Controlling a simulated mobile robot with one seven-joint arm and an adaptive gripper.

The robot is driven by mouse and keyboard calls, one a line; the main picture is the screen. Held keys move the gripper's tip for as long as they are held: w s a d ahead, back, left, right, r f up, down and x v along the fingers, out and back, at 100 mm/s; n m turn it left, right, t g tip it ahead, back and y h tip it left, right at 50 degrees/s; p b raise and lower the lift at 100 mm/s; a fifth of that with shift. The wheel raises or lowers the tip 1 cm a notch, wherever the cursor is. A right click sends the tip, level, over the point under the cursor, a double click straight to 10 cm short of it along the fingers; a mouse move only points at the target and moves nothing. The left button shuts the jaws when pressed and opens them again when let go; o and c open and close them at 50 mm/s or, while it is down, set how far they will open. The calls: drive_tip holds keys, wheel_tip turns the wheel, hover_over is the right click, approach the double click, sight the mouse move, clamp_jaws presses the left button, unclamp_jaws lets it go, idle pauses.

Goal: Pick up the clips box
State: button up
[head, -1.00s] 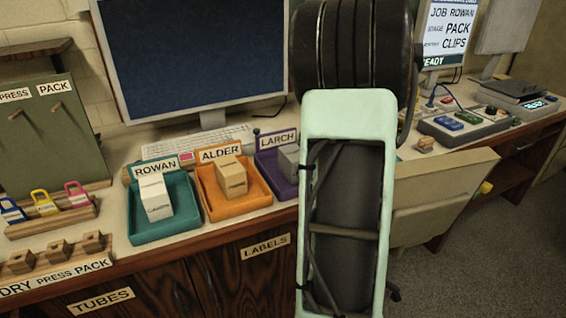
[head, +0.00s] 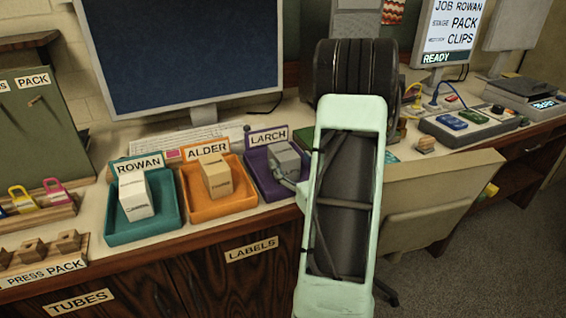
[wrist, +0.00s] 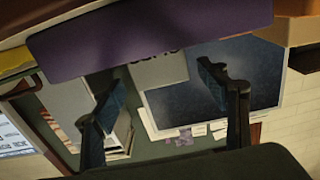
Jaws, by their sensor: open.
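A white box (head: 135,195) stands in the teal ROWAN tray (head: 150,235). A tan box (head: 216,177) stands in the orange ALDER tray (head: 215,208). A grey box (head: 285,160) sits in the purple LARCH tray (head: 265,185). The print on the boxes is too small to read, so I cannot tell which one is the clips box. The purple tray (wrist: 150,35) spans the top of that view, beyond the fingertips. In the head view my arm hides most of the gripper.
A monitor (head: 180,60) and keyboard (head: 190,138) stand behind the trays. A screen (head: 452,28) reads JOB ROWAN, STAGE PACK, CLIPS, READY. A beige chair (head: 445,195) stands right of my arm. Padlocks (head: 56,190) and wooden blocks (head: 68,240) sit at the left.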

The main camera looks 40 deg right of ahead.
sight(284, 151)
drive_tip(key=x, duration=0.6)
drive_tip(key=shift+a+r+p, duration=0.1)
drive_tip(key=shift+r+p, duration=0.15)
drive_tip(key=shift+p, duration=0.1)
drive_tip(key=shift+s, duration=0.1)
drive_tip(key=c, duration=1.4)
drive_tip(key=shift+r, duration=0.1)
